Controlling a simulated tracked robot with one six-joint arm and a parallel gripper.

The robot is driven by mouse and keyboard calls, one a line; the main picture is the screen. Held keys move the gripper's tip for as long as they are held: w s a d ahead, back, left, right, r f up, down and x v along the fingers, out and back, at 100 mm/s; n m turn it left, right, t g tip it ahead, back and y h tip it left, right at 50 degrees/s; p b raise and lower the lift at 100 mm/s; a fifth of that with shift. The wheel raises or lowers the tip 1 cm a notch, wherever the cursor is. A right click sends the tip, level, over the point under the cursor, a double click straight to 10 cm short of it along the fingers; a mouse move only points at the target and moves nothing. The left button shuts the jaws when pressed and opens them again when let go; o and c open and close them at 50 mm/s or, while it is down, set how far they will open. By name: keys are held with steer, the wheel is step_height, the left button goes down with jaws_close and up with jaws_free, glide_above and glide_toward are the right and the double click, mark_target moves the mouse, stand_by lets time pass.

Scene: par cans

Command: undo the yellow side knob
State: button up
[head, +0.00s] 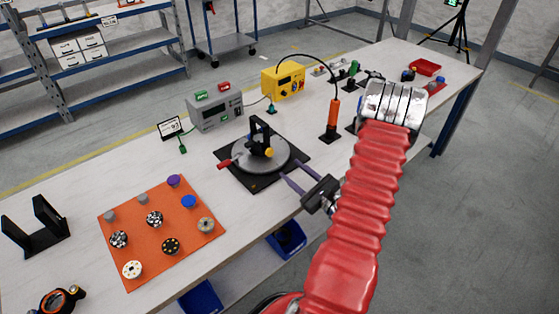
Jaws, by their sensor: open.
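The yellow side knob (269,153) sits on the right side of a black upright holder (259,137). The holder stands on a round grey turntable plate (240,158) with a black square base (256,186). A red handle (225,163) sticks out at the plate's left. My gripper (292,181) is open and empty at the lower right of the knob, near the base's right edge. Its fingers point toward the holder and appear apart from the knob. How high they are above the table is hard to tell.
An orange mat (148,255) with several small round parts lies left. A grey instrument box (213,110), a yellow box (284,79) and an orange-handled tool on a stand (333,117) are behind the turntable. A black bracket (37,228) stands far left. Bare table separates them.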

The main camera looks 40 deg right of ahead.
mark_target(271, 153)
steer(key=s+m, duration=0.3)
steer(key=shift+s+a, duration=0.2)
steer(key=shift+s, duration=0.05)
steer(key=shift+w, duration=0.1)
steer(key=w, duration=0.9)
steer(key=w+d, duration=0.1)
steer(key=w, duration=0.3)
steer(key=shift+w, duration=0.35)
steer(key=c, duration=1.1)
